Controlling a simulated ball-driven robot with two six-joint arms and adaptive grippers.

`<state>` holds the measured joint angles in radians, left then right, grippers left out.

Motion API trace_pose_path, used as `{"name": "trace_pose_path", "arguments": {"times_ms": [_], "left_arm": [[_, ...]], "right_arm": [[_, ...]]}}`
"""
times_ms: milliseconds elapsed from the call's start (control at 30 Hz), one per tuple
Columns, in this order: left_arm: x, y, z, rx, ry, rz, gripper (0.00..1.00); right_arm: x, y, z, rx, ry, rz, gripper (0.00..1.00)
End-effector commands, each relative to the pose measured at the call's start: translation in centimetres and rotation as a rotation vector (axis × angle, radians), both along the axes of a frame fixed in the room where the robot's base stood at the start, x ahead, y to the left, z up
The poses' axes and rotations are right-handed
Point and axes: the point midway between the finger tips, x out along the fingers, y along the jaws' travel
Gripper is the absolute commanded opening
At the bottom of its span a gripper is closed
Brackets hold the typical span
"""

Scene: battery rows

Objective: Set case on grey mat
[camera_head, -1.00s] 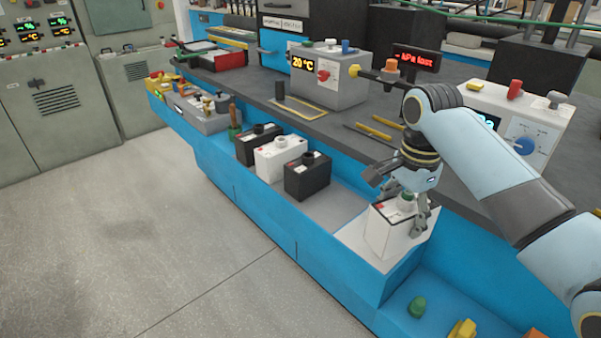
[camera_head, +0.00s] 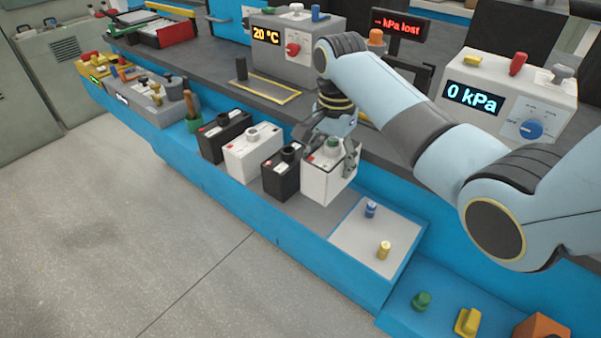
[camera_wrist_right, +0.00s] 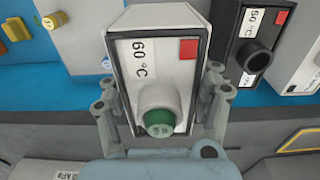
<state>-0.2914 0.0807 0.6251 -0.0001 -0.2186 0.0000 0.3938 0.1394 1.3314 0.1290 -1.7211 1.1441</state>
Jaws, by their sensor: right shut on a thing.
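The white case (camera_head: 320,186) has dark edges, a red square, a 60 °C label and a green-topped knob. My right gripper (camera_head: 332,163) is shut on it from above, with a finger on each side. In the right wrist view, the case (camera_wrist_right: 155,58) sits upright between the fingers of the gripper (camera_wrist_right: 160,88). The grey mat (camera_head: 303,206) is the grey strip under the row of cases. The held case is at its right part, just right of a black case; I cannot tell whether its base touches the mat. My left gripper is out of view.
A black case (camera_head: 281,174), a white case (camera_head: 252,154) and another black case (camera_head: 222,138) stand in a row to the left. A white mat (camera_head: 350,241) to the right bears a blue knob (camera_head: 370,209) and a yellow knob (camera_head: 384,250).

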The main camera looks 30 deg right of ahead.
Motion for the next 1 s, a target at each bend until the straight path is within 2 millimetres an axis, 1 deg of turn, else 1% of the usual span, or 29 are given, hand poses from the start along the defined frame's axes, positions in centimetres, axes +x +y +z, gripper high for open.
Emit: {"name": "trace_pose_path", "arguments": {"times_ms": [33,100,200,267,333,400,467,533,633,867,900,1000], "left_arm": [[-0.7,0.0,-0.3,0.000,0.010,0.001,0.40],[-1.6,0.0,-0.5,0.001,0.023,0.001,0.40],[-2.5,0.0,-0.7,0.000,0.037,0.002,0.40],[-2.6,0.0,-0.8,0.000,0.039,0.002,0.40],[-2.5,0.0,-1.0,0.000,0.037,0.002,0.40],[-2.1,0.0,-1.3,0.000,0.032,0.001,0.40],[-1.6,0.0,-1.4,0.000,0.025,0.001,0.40],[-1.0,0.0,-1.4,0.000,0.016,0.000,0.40],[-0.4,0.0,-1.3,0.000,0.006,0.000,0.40],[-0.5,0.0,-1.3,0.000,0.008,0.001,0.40],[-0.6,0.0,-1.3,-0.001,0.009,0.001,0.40],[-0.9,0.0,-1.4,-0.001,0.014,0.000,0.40]], "right_arm": [[0.0,0.0,-1.1,0.000,0.002,0.000,0.20],[0.0,0.0,-2.2,0.000,0.001,0.000,0.20],[0.1,0.0,-3.2,0.000,-0.001,0.000,0.20],[0.1,0.0,-3.8,0.000,-0.001,0.000,0.20],[0.0,0.0,-4.8,0.000,0.000,0.000,0.20],[0.0,0.0,-6.0,0.001,0.000,0.000,0.20],[0.0,0.0,-6.6,0.000,-0.001,0.000,0.20],[0.1,0.0,-7.0,0.000,-0.002,0.000,0.20],[0.1,0.0,-7.0,0.000,-0.003,0.001,0.20],[0.1,0.0,-7.2,0.000,-0.003,0.000,0.20],[0.0,0.0,-7.3,0.001,-0.002,0.000,0.65],[0.0,0.0,-7.3,0.001,-0.002,0.000,0.78]]}}
